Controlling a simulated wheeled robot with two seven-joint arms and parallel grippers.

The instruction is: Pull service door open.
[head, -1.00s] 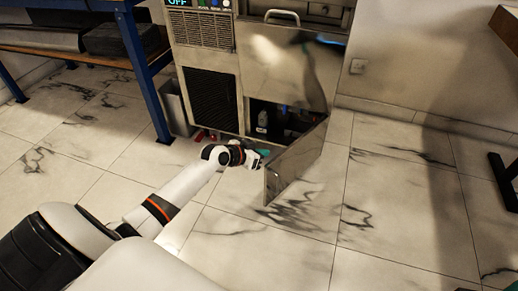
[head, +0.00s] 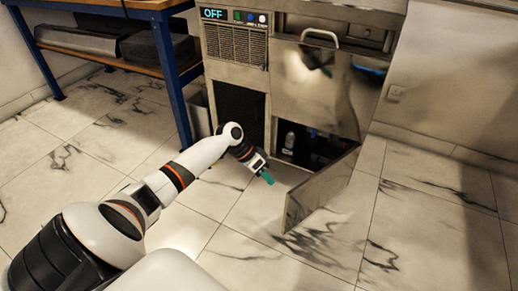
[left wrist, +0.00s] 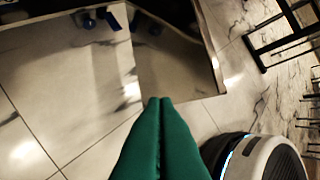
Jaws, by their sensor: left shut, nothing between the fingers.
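The service door (head: 318,192) is a shiny steel panel low on the steel machine. It stands swung outward, joined at its right side, with its free edge toward me. The opening behind it (head: 300,150) shows a dark inside with small bottles. My left gripper (head: 268,178) has green fingers and is shut and empty, left of the door's free edge and apart from it in the head view. In the left wrist view, the shut green fingertips (left wrist: 160,101) point toward the door's reflective panel (left wrist: 175,65). My right gripper is not in view.
The machine has a dark grille (head: 240,114), an upper steel panel with a handle (head: 320,37) and a display reading OFF (head: 214,14). A blue-legged bench (head: 165,45) stands at left, with a grey bin (head: 199,113) beside the machine. The marble floor around the door is clear.

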